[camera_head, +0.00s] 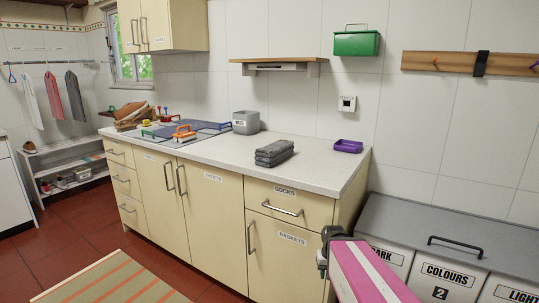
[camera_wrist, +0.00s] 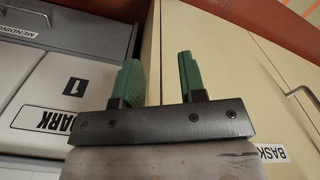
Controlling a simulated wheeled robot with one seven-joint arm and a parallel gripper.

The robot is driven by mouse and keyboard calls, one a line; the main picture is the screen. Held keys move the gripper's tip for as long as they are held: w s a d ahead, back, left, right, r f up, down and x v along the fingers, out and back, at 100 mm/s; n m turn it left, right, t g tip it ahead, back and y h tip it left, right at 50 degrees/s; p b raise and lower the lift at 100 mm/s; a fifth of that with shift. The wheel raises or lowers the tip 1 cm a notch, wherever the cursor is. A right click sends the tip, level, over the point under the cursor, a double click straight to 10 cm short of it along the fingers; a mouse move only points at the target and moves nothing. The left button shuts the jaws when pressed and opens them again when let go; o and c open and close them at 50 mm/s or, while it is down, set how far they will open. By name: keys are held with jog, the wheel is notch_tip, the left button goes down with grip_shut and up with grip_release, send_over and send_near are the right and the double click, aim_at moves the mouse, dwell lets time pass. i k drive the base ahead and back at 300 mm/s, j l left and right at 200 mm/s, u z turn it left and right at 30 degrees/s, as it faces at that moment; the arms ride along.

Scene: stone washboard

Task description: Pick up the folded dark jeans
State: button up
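The folded dark jeans (camera_head: 274,152) look like a dark grey folded stack. They lie on the light countertop (camera_head: 215,150), near its front edge, above the drawer labelled SOCKS. My gripper (camera_wrist: 158,68) shows two green fingers in the wrist view, spread apart with nothing between them. In the head view, my pink-and-white arm reaches in from the bottom right. Its dark end is in front of the cabinet's right side, below the countertop and apart from the jeans. The fingers are not clear in the head view, and the jeans are not in the wrist view.
A purple tray (camera_head: 348,146) sits right of the jeans, and a grey bin (camera_head: 246,122) stands behind and left. Labelled grey-lidded hampers (camera_head: 450,235) stand right of the cabinet. Countertop around the jeans is bare.

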aim_at(268, 156)
jog(key=k+j+z, duration=0.1)
jog(key=j, duration=0.5)
jog(key=k+j+z, duration=0.4)
jog(key=z, duration=0.2)
jog(key=k+j+z, duration=0.3)
jog(key=z, duration=0.2)
jog(key=j, duration=0.1)
